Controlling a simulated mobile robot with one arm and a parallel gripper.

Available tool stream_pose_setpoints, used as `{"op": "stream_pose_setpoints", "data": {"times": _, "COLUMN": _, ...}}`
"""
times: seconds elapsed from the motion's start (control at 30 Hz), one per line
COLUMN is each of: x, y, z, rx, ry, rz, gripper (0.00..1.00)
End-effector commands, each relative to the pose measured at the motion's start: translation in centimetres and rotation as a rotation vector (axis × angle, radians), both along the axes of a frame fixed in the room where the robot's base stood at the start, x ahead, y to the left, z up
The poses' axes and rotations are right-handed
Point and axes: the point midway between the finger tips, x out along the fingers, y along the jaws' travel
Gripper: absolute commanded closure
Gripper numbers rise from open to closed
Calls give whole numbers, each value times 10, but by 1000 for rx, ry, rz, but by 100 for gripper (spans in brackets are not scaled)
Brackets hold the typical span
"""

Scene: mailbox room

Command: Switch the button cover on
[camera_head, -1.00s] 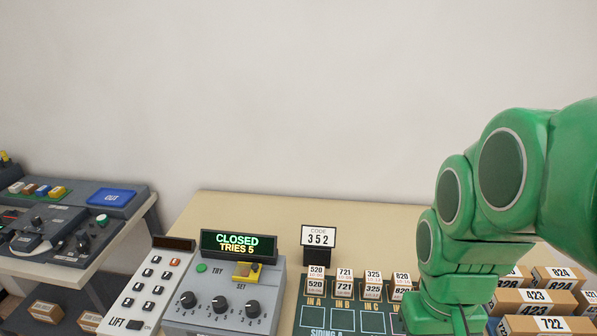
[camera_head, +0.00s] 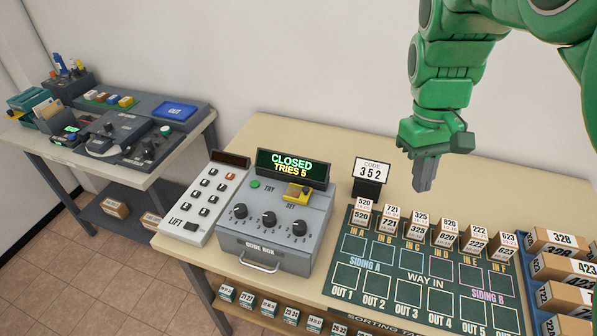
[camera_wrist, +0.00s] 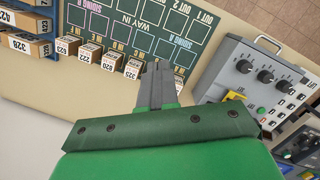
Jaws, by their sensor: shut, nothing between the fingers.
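The code box (camera_head: 270,225) is a grey case with three black knobs, a green button and a screen reading CLOSED, TRIES 5. A yellow button cover (camera_head: 298,191) sits on its upper right, by the word SET. The cover also shows in the wrist view (camera_wrist: 233,97), right of my fingers. Whether the cover is up or down is hard to tell. My gripper (camera_head: 422,187) is shut and empty, pointing down above the table, well right of the cover and apart from it. Its closed grey fingers also show in the wrist view (camera_wrist: 158,70).
A sign reading CODE 352 (camera_head: 371,174) stands between the code box and my gripper. A LIFT keypad (camera_head: 207,202) adjoins the box's left side. A green sorting mat (camera_head: 425,265) with a row of small numbered boxes (camera_head: 447,233) lies right. Larger cartons (camera_head: 563,298) are at far right.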

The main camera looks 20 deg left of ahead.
Motion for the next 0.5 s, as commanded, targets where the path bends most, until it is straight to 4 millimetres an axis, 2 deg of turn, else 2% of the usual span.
{"op": "stream_pose_setpoints", "data": {"times": 0.2, "x": 30, "y": 36, "z": 0, "rx": -15, "ry": 8, "rz": 116, "gripper": 100}}
{"op": "stream_pose_setpoints", "data": {"times": 0.5, "x": 62, "y": 92, "z": -2, "rx": -32, "ry": 22, "rz": 275, "gripper": 100}}
